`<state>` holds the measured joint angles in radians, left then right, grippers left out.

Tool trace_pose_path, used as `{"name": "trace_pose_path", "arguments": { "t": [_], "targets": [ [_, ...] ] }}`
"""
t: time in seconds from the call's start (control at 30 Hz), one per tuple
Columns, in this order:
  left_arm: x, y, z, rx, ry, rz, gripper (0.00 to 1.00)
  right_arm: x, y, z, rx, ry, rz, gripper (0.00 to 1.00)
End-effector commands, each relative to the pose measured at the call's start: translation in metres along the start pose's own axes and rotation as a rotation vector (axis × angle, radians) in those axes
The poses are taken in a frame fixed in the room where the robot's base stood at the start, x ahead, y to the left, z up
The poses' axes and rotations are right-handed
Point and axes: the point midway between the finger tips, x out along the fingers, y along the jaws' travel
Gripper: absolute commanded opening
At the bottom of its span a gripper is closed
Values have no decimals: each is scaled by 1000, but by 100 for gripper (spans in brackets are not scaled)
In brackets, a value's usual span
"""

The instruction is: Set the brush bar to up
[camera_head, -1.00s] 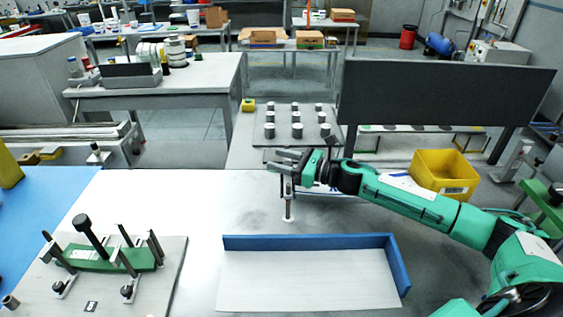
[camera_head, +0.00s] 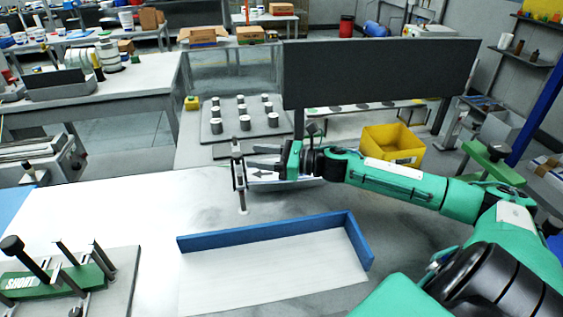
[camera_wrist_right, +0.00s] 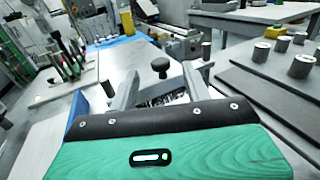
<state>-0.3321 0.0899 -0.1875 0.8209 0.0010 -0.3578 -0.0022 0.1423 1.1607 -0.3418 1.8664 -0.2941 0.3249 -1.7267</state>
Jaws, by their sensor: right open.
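My right gripper (camera_head: 252,157) is open and empty in the head view, pointing left beside a thin upright post (camera_head: 239,172) with a dark top. A white plate with a black arrow (camera_head: 264,175) shows just below the gripper. In the right wrist view the two fingers (camera_wrist_right: 160,85) are spread apart. A black knob (camera_wrist_right: 160,65) shows between and beyond them, apart from both. Dark bristle-like parts (camera_wrist_right: 152,98) lie below the knob, partly hidden by the gripper body. They look like the brush bar, but I cannot tell its setting. My left gripper is out of view.
A blue-walled tray (camera_head: 265,230) lies in front of the post. A green fixture marked SHORT (camera_head: 60,282) with levers stands at the left. A grey plate with several cylinders (camera_head: 215,135), a dark panel (camera_head: 380,75) and a yellow bin (camera_head: 395,143) are behind. White table between is clear.

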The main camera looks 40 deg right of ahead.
Motion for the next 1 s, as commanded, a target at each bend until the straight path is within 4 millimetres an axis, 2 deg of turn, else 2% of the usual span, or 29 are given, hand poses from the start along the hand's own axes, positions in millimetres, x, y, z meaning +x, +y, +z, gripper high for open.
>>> {"name": "trace_pose_path", "arguments": {
  "t": [0.13,0.5,0.73,1.0],
  "targets": [
    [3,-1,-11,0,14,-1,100,-14,0,-3,2,2,-2,49],
    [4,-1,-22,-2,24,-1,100,-42,0,-2,1,1,-2,49],
    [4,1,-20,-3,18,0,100,-52,0,-1,0,0,-1,49],
    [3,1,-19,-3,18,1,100,-54,0,1,-1,-1,-1,49]
  ]
}}
